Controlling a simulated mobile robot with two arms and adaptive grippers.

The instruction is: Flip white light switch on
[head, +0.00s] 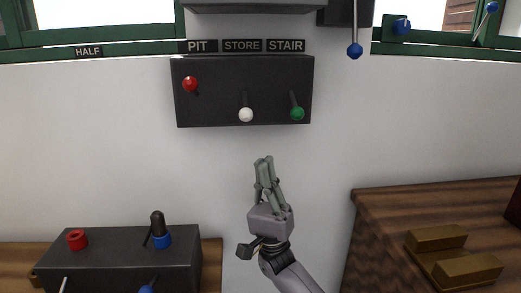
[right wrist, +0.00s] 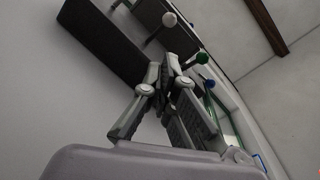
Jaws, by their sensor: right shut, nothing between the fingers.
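The white switch (head: 246,114) is a white ball on a short dark lever, in the middle of a dark wall box (head: 222,98) under the STORE label. Its lever points down. My right gripper (head: 263,160) is shut and empty, fingers pointing up, below the box and a little right of the white ball in the picture. Its fingers also show in the right wrist view (right wrist: 164,75). My left gripper is not in view.
A dark control box (head: 120,265) with red and blue knobs stands on a wooden surface at lower left. A wooden cabinet (head: 370,225) with brass-coloured blocks (head: 436,237) is at right. A blue-ended lever (head: 354,50) hangs at upper right. The wall around my right gripper is bare.

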